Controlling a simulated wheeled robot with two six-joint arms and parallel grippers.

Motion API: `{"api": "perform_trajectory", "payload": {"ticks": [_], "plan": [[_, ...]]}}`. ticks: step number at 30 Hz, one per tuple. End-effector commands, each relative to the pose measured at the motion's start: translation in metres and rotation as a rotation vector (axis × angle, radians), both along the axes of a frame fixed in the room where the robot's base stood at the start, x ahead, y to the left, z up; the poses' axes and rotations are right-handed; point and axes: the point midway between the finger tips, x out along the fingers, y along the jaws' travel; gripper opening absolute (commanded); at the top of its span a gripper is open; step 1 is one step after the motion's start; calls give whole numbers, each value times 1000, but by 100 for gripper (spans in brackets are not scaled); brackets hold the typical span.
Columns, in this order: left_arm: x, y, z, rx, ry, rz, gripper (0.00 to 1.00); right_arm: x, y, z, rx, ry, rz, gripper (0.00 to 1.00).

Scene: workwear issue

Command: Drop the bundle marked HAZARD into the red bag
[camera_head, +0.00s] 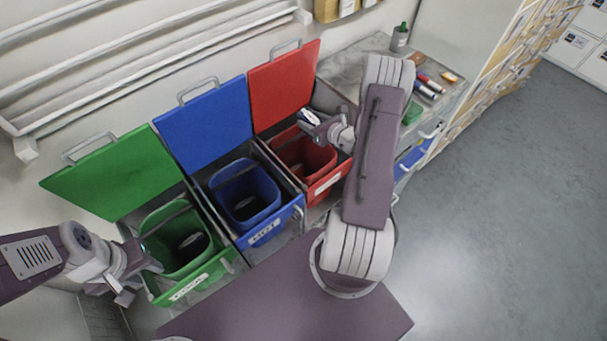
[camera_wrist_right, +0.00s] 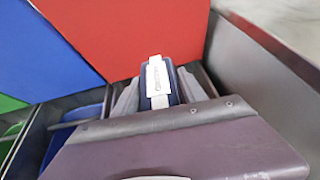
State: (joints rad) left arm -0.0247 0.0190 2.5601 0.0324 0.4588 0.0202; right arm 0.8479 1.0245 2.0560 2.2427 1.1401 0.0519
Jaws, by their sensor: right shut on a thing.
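My right gripper (camera_head: 316,122) is above the red bag (camera_head: 300,160), near the open red lid (camera_head: 284,86). In the right wrist view it is shut on a dark blue bundle (camera_wrist_right: 173,84) with a white label band (camera_wrist_right: 155,80); the label's print is too small to read. In the head view the bundle (camera_head: 308,117) shows as a small dark and white shape at the fingertips. My left gripper (camera_head: 140,278) is at the front left of the green bin (camera_head: 180,240); its fingers are too unclear to tell open from shut.
A blue bin (camera_head: 245,195) stands between the green and red ones, all with lids raised. Floor (camera_head: 500,200) on the right is clear.

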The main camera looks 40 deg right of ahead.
Motion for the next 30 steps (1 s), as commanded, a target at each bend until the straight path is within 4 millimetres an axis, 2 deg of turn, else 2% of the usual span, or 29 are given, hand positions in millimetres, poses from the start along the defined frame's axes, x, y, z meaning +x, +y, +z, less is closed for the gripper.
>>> {"api": "perform_trajectory", "payload": {"ticks": [7, 18, 26, 27, 29, 30], "plan": [[0, 0, -8, 0, 0, 0, 36, 0, 0, -11, 0, 0, 1, 2], [0, 0, -41, 0, 0, 0, 36, 0, 1, -59, 0, 0, 2, 2], [0, 0, -40, 0, 0, 0, 36, 0, 1, -59, -1, 0, 3, 2], [0, 0, -40, 0, 0, 0, 36, 0, 1, -59, -1, 0, 3, 54], [0, 0, -40, 0, 0, 0, 36, 0, 1, -59, -1, 0, 3, 71], [0, 0, -40, 0, 0, 0, 36, 0, 1, -59, 0, 0, 2, 74]]}}
